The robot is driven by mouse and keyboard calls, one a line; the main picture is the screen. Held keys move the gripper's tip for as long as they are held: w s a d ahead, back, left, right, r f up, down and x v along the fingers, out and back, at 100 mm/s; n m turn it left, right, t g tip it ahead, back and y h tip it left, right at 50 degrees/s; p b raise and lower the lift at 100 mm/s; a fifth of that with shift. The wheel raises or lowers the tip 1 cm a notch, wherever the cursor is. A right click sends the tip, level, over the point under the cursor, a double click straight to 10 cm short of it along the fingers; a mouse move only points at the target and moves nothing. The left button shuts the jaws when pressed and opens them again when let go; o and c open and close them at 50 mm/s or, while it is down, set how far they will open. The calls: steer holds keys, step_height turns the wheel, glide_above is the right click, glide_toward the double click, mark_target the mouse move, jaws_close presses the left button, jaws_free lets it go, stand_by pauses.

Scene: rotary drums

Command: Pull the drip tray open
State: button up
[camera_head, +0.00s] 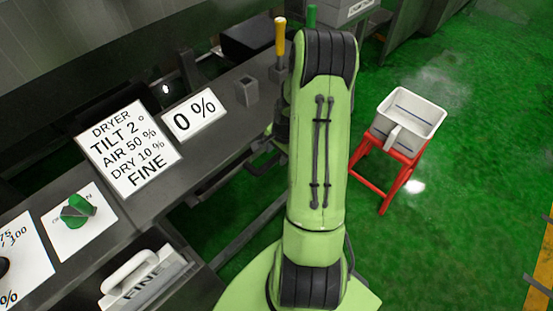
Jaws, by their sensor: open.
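I cannot single out the drip tray for certain.
A red stool (385,172) with a white bin (411,112) stands right of my arm on open green floor. A bench (190,150) carries a dryer sign (128,148), a 0 % sign (194,114), a green knob (77,209) and a yellow-handled lever (280,42). A white-handled FINE container (143,277) is lower left.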

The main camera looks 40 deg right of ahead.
steer(key=shift+w+f, duration=0.25)
steer(key=shift+f, duration=0.85)
jaws_close()
